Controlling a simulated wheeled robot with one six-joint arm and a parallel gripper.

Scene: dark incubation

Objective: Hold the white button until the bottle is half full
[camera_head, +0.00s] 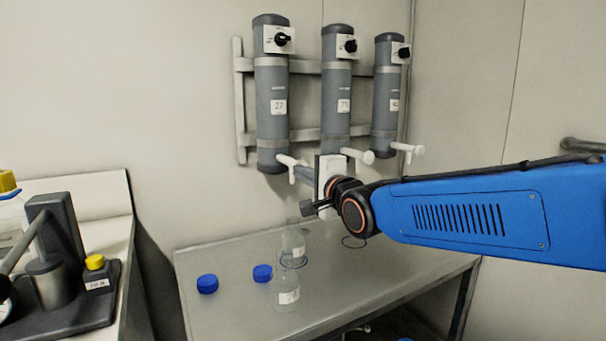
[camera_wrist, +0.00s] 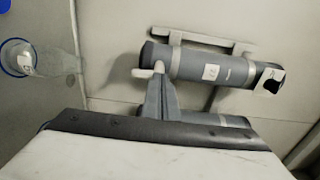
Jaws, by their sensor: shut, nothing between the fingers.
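Three grey cylinders hang on the wall, each with a white tap at its lower end. The left cylinder (camera_head: 272,98) has a white tap (camera_head: 288,160) with a rounded white front end, which seems to be the button. My gripper (camera_head: 304,173) is shut and empty, its grey fingertips at this tap. In the wrist view the gripper (camera_wrist: 158,76) reaches the white tap part; I cannot tell whether it presses. A clear bottle (camera_head: 292,243) stands on the table below, and a bottle shows in the wrist view (camera_wrist: 42,62). Its liquid level cannot be made out.
Another clear labelled bottle (camera_head: 287,292) stands nearer on the metal table (camera_head: 235,262). Two blue caps (camera_head: 207,284) (camera_head: 262,273) lie to its left. A side counter (camera_head: 118,215) holds dark equipment.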

